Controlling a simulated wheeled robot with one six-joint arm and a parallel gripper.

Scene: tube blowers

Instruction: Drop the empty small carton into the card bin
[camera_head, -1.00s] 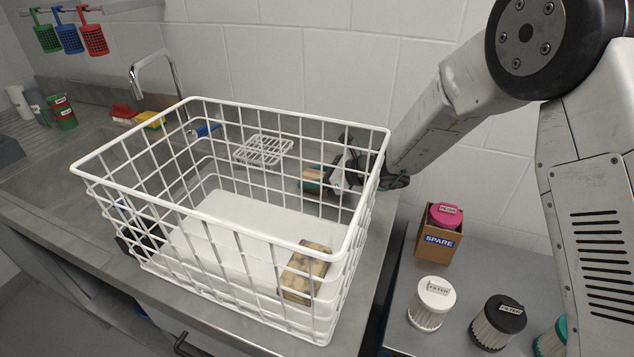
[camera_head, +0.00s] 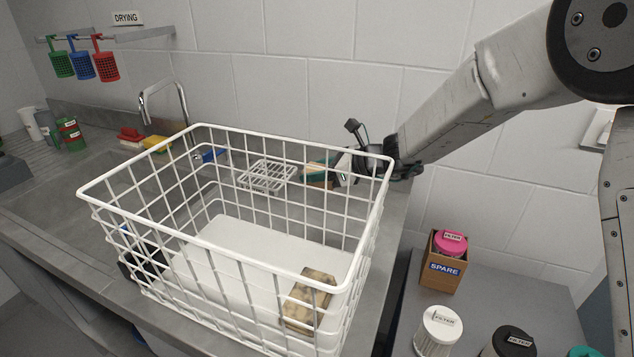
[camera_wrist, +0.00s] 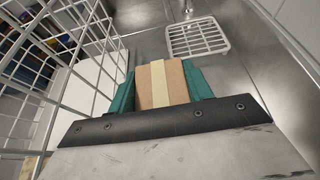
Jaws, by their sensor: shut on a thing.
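My gripper (camera_head: 330,172) is shut on a small brown carton (camera_wrist: 165,84) with a pale tape strip. Its teal fingers press the carton from both sides in the wrist view. In the head view the carton (camera_head: 317,175) shows partly through the wires of a white wire basket (camera_head: 232,262). Carton and gripper are outside the basket, behind its right part, near the rim's height. The carton's far side is hidden, and I cannot see whether it is empty. I see nothing marked as a card bin.
A mottled tan block (camera_head: 308,298) and a white slab (camera_head: 262,245) lie in the basket. A wire soap rack (camera_head: 266,176) is behind it; it also shows in the wrist view (camera_wrist: 197,37). Filters and a SPARE box (camera_head: 445,266) stand lower right.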

